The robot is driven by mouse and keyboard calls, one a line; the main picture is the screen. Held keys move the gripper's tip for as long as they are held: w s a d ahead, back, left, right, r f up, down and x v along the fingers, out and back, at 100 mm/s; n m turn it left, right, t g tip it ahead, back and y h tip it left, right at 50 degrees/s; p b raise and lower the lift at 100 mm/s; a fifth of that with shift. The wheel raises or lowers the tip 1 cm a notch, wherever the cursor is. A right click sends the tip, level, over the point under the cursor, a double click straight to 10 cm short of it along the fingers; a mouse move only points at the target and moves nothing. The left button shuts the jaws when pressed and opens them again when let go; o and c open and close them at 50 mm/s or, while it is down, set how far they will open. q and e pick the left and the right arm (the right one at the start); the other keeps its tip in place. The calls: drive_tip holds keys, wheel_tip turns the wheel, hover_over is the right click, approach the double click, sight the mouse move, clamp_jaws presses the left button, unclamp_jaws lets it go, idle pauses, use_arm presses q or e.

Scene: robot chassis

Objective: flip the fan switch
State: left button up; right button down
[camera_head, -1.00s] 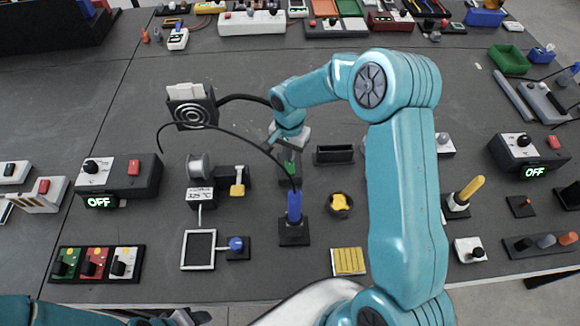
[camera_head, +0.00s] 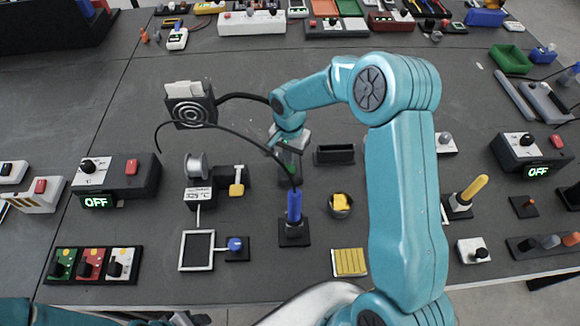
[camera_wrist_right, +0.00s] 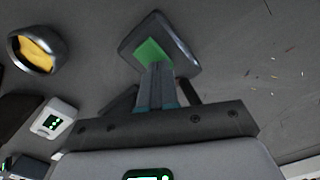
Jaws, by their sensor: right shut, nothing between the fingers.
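The fan (camera_head: 191,108), a dark box with pale concentric rings on its face, stands left of my right arm, with a black cable running right from it. A small dark block with a green rocker (camera_wrist_right: 150,50), which looks like the fan switch, sits under my right gripper. In the head view my right gripper (camera_head: 288,148) hides most of this block. In the right wrist view my right gripper (camera_wrist_right: 158,88) is shut and empty, its tips over the near edge of the green rocker. I cannot tell whether they touch. My left gripper is out of view.
A soldering iron with a blue handle (camera_head: 294,207) stands in front of the block, its black cord arching left. A dark slotted box (camera_head: 334,154) is to the right, near a round tin with yellow filling (camera_head: 340,205). Open tabletop lies behind the fan.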

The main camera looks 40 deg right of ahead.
wheel_tip(320, 180, up, 7)
drive_tip(key=p, duration=0.3)
drive_tip(key=shift+p, duration=0.3)
idle(0.4)
idle(0.3)
